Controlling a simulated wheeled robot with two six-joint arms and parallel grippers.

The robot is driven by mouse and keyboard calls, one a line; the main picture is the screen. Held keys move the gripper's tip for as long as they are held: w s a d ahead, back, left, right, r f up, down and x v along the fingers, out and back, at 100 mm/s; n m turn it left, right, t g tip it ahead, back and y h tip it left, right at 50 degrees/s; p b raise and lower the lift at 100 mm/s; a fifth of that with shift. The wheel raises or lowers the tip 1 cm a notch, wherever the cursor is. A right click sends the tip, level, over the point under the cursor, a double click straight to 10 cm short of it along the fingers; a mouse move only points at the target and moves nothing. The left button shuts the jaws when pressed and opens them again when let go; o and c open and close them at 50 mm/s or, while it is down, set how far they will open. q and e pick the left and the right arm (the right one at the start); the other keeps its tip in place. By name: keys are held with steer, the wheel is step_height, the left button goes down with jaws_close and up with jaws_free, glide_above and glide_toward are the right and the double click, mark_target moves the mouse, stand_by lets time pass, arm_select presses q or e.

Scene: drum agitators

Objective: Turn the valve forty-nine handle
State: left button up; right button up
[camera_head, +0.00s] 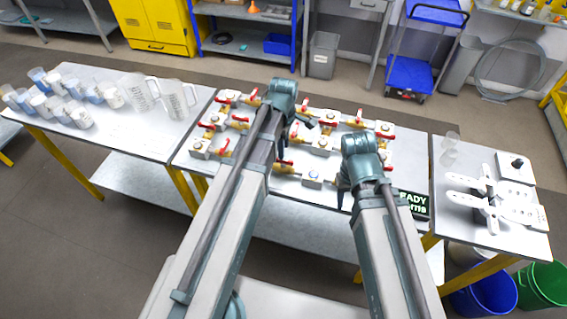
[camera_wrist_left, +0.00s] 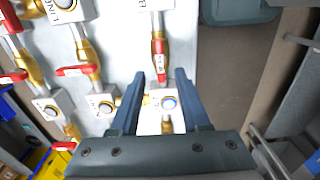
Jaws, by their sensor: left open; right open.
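Several brass valves with red handles stand on the middle table, beside white blocks with round tops; one red handle (camera_head: 385,137) shows at the right. I cannot read which is valve forty-nine. My left gripper (camera_head: 309,122) is over the valve rows. In the left wrist view its two fingers (camera_wrist_left: 160,76) are apart and empty. A red handle (camera_wrist_left: 159,75) on a brass valve shows between the fingertips, and a white block (camera_wrist_left: 169,102) shows between the fingers. Whether the fingers touch the handle is unclear. My right gripper (camera_head: 342,192) is near the table's front edge, its fingers partly hidden.
A dark sign (camera_head: 414,204) with green letters stands at the table's front right. The left table (camera_head: 110,135) holds cups and two jugs (camera_head: 176,99). The right table (camera_head: 500,235) holds white parts. Neighbouring valves crowd the left side of the wrist view.

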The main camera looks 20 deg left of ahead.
arm_select(q)
step_height(320, 180, down, 5)
steer(key=b, duration=0.4)
steer(key=shift+f, duration=0.1)
jaws_close()
